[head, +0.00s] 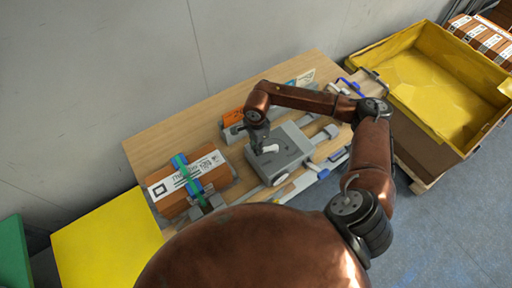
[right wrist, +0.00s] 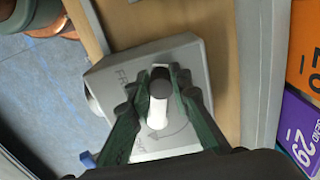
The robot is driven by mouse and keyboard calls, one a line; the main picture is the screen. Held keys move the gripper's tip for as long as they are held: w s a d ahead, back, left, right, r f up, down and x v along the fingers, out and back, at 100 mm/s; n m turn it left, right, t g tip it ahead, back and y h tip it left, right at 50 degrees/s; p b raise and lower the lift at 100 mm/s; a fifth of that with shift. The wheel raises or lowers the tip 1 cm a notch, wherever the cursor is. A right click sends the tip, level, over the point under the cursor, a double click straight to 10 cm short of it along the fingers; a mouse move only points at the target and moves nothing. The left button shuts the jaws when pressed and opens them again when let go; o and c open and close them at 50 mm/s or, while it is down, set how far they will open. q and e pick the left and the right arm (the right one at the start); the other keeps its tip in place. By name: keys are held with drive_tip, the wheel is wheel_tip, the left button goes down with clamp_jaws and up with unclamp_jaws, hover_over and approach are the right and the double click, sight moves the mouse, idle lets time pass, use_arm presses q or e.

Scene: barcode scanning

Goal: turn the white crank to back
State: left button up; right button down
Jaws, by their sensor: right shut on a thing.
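The white crank (head: 270,149) sits on top of a grey box (head: 286,158) on the wooden table. In the right wrist view the crank (right wrist: 157,112) is a short white bar with a dark round end, on the grey box's top face (right wrist: 125,78). The box top carries a curved line and partly hidden lettering. My right gripper (head: 258,150) is over the box; in the right wrist view its two green fingers (right wrist: 158,88) are closed around the crank from both sides. My left gripper is not in view.
A brown package (head: 170,205) with a white label and green-blue strap lies on the table's left. Tools and parts lie right of the box. A yellow bin (head: 440,85) stands at the right. A grey wall is behind the table.

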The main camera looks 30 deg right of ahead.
drive_tip(key=shift+s, duration=0.1)
drive_tip(key=c, duration=1.7)
unclamp_jaws()
drive_tip(key=shift+c, duration=0.2)
wheel_tip(320, 180, up, 12)
drive_tip(key=shift+a, duration=0.15)
